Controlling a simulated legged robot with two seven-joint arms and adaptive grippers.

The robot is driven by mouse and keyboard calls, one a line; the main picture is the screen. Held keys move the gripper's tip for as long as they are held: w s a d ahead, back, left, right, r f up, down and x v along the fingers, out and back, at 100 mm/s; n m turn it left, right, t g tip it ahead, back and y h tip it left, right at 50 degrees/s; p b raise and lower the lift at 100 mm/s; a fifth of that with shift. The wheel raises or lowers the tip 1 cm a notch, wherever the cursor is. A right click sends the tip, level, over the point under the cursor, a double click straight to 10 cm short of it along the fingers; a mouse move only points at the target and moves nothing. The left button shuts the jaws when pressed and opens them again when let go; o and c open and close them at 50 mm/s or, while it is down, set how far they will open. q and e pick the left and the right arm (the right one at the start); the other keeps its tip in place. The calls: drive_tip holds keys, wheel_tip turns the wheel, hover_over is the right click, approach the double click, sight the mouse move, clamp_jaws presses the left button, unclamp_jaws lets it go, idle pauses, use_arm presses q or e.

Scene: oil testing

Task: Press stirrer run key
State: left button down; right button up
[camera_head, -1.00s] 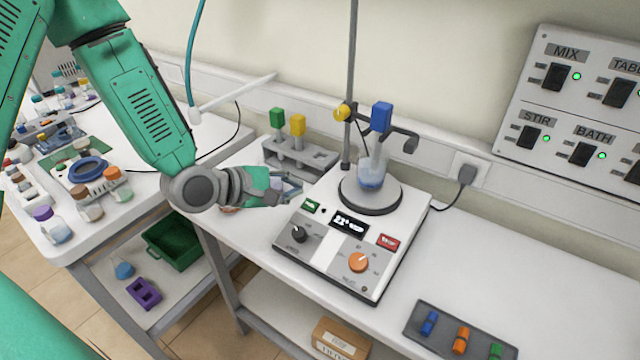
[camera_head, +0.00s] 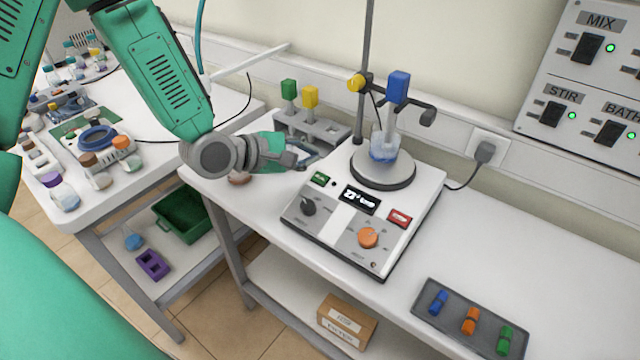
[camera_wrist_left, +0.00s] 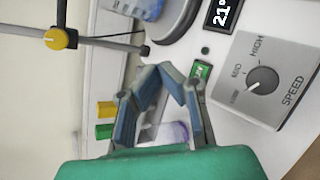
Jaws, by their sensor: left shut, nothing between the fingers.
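The white stirrer (camera_head: 335,220) stands on the bench with a lit display (camera_head: 360,199), a dark knob and an orange knob. Its small green key (camera_head: 319,179) is at the panel's left corner; it also shows in the left wrist view (camera_wrist_left: 202,70). A red key (camera_head: 399,218) is at the right. A beaker (camera_head: 383,148) with blue liquid sits on the round plate. My left gripper (camera_head: 306,157) is shut and empty, just beyond the green key. In the left wrist view its fingertips (camera_wrist_left: 172,70) meet beside the key, apparently apart from it. My right gripper is not in view.
A rack (camera_head: 312,130) with green- and yellow-capped tubes stands behind my left gripper. A stand rod (camera_head: 365,60) with a clamp rises behind the plate. A dark tray (camera_head: 470,318) lies at front right.

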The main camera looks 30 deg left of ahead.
sight(330, 174)
use_arm(q)
drive_tip(key=f+b, duration=0.1)
drive_tip(key=f, duration=0.1)
drive_tip(key=w+f+b, duration=0.1)
drive_tip(key=f+b, duration=0.1)
drive_tip(key=shift+w+f, duration=0.1)
drive_tip(key=shift+w, duration=0.1)
drive_tip(key=shift+w+f+b, duration=0.3)
drive_tip(key=shift+f+b, duration=0.05)
drive_tip(key=shift+f, duration=0.25)
drive_tip(key=shift+d+f, duration=0.1)
idle(0.6)
drive_tip(key=shift+w+f, duration=0.1)
drive_tip(key=shift+f, duration=0.1)
drive_tip(key=shift+w+f+b, duration=0.1)
drive_tip(key=shift+f+b, duration=0.2)
drive_tip(key=shift+f, duration=0.1)
idle(0.7)
drive_tip(key=shift+r, duration=0.1)
drive_tip(key=shift+s+r+p, duration=0.25)
drive_tip(key=shift+r+p, duration=0.5)
drive_tip(key=shift+p, duration=0.15)
